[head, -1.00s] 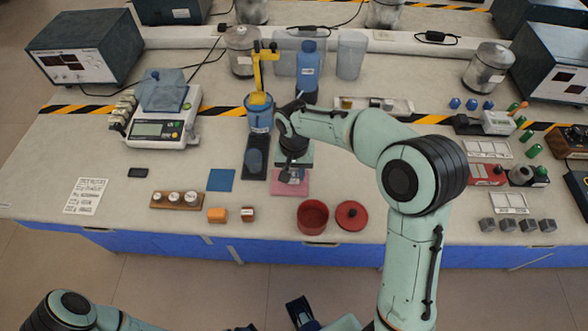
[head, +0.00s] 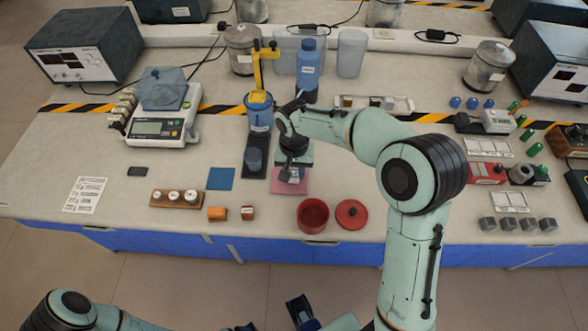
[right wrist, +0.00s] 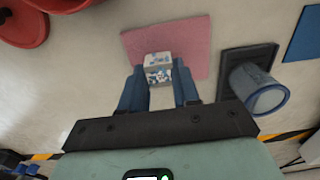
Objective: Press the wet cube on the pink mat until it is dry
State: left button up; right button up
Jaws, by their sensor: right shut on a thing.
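The pink mat (head: 291,187) lies flat on the bench near its front edge, and it also shows in the right wrist view (right wrist: 193,37). My right gripper (right wrist: 160,80) points down over the mat. Its two blue fingers are shut on a pale cube (right wrist: 158,59) with blue marks, which I take as the wet cube. The cube is over the mat; whether it touches the mat I cannot tell. In the head view the gripper (head: 290,173) mostly hides the cube.
A grey-blue cup (right wrist: 258,90) on a dark pad stands beside the mat. A blue mat (head: 221,179) lies to the left. An open red pot (head: 313,216) and its red lid (head: 351,214) are to the right.

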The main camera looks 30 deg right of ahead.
jog(key=shift+f, duration=0.5)
dwell(0.9)
jog(key=shift+s+d+r+p, duration=0.1)
jog(key=shift+d+r+p, duration=0.1)
jog(key=shift+r, duration=0.2)
jog(key=shift+s+d+r+p, duration=0.1)
jog(key=shift+r+p, duration=0.05)
jog(key=shift+r, duration=0.2)
jog(key=shift+f+b, duration=0.4)
jog(key=shift+f, duration=0.35)
dwell(1.3)
jog(key=shift+r, duration=0.1)
jog(key=shift+w+a+r+p, duration=0.2)
jog(key=shift+a+r+p, duration=0.1)
jog(key=shift+r+p, duration=0.35)
jog(key=shift+f+b, duration=0.4)
jog(key=shift+f, duration=0.3)
dwell(0.5)
